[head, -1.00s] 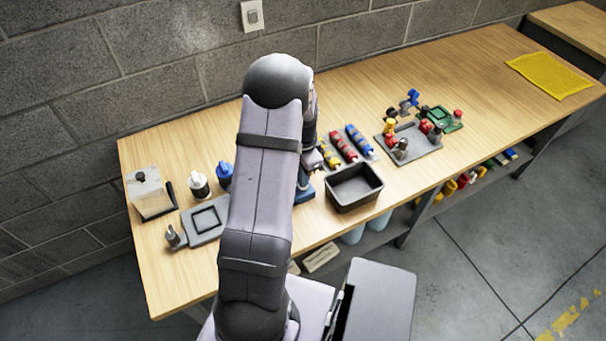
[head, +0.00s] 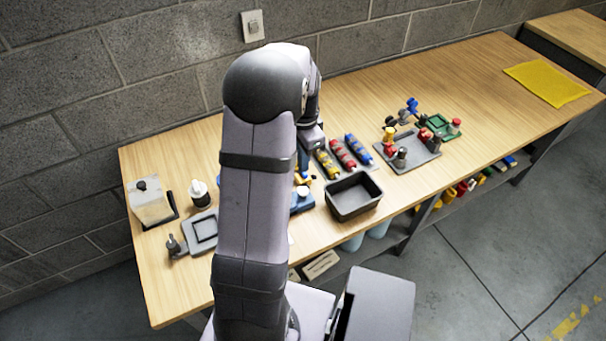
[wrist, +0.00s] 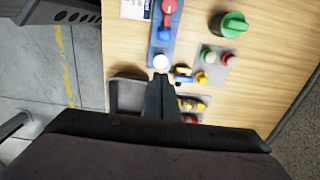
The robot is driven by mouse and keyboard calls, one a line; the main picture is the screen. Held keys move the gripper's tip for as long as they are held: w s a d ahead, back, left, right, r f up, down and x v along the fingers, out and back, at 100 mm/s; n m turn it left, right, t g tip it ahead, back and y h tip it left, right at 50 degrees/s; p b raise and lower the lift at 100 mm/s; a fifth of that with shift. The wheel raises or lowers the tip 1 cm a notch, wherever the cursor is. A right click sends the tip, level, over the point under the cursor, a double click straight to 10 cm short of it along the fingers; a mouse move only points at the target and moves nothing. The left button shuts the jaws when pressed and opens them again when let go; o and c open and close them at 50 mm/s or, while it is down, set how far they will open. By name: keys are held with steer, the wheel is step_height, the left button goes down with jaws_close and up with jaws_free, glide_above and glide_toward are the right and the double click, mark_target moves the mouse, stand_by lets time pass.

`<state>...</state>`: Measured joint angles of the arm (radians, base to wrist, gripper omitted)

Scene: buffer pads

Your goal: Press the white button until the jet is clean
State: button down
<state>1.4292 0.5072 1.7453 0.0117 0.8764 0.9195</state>
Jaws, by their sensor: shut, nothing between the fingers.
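The white button (wrist: 161,62) is a round knob at the end of a blue base (wrist: 158,48) in the wrist view. In the head view the white button (head: 303,191) shows just right of my arm, on the partly hidden blue base (head: 301,206). My gripper (wrist: 162,80) is shut and empty, its fingertips close to the button in the wrist view; I cannot tell whether they touch. A red piece (wrist: 165,34) sits farther along the base. A small yellow and blue part (wrist: 184,74) lies beside the button. I cannot make out a jet.
A black bin (head: 354,196) stands to the right, near the front edge. Several coloured pieces in trays (head: 345,160) lie behind it. A white-capped bottle (head: 199,192) and a grey plate (head: 201,230) are on the left. The table's right part is largely clear.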

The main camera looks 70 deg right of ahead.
steer(key=shift+r, duration=1.25)
